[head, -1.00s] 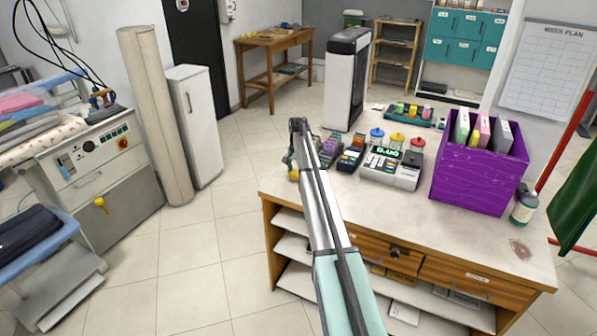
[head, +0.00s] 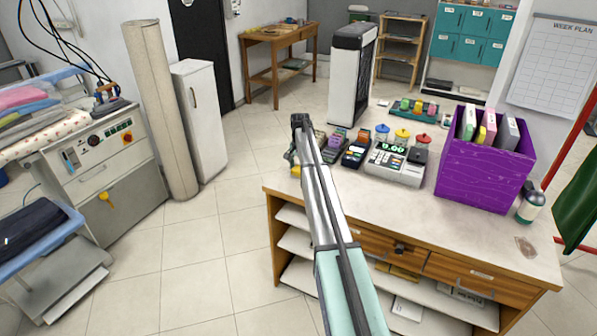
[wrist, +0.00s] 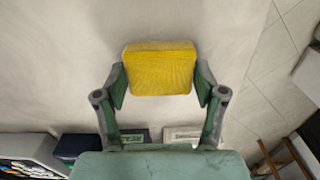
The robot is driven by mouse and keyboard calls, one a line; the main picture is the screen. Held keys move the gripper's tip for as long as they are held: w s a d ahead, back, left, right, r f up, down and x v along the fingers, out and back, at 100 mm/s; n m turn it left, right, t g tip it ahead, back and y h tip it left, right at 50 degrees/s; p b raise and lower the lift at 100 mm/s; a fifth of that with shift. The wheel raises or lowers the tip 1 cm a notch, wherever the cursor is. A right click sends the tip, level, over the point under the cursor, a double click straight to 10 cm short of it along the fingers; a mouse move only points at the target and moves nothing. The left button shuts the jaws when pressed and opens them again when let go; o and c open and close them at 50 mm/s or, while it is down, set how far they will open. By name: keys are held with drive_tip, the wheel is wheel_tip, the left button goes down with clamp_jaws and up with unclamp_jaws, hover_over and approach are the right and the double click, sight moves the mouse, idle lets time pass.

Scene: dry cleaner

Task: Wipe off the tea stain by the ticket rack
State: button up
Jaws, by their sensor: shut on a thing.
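My gripper (wrist: 160,84) is shut on a yellow sponge (wrist: 158,66), gripping it by its two sides. In the head view, the gripper (head: 293,157) hangs at the counter's far left corner, mostly hidden behind my arm; a bit of the sponge (head: 295,171) shows. A brown stain (head: 525,246) lies on the counter (head: 455,231) near its right front corner, well away from the gripper. A green rack (head: 414,112) with coloured pieces stands at the back of the counter. I cannot tell whether it is the ticket rack.
A cash register (head: 397,165), jars (head: 402,138) and a purple box (head: 480,183) of files stand on the counter. The counter's front strip is largely clear. An ironing unit (head: 105,160) stands at left.

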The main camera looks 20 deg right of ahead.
sight(296, 179)
drive_tip(key=w+d, duration=0.2)
drive_tip(key=d, duration=0.1)
drive_tip(key=shift+w+d, duration=0.1)
drive_tip(key=shift+w, duration=0.2)
drive_tip(key=shift+s+a, duration=0.7)
drive_tip(key=shift+a, duration=0.05)
drive_tip(key=shift+s+a+p, duration=0.25)
drive_tip(key=shift+s+a, duration=0.7)
drive_tip(key=shift+a, duration=0.25)
drive_tip(key=shift+s+a+p, duration=0.25)
drive_tip(key=shift+s+a, duration=0.65)
drive_tip(key=shift+a, duration=0.25)
wheel_tip(296, 179, up, 5)
drive_tip(key=shift+w+d+f+p, duration=0.1)
drive_tip(key=shift+w+p, duration=0.05)
drive_tip(key=shift+p, duration=0.8)
wheel_tip(296, 179, up, 3)
drive_tip(key=shift+r+p, duration=0.15)
drive_tip(key=shift+p, duration=0.5)
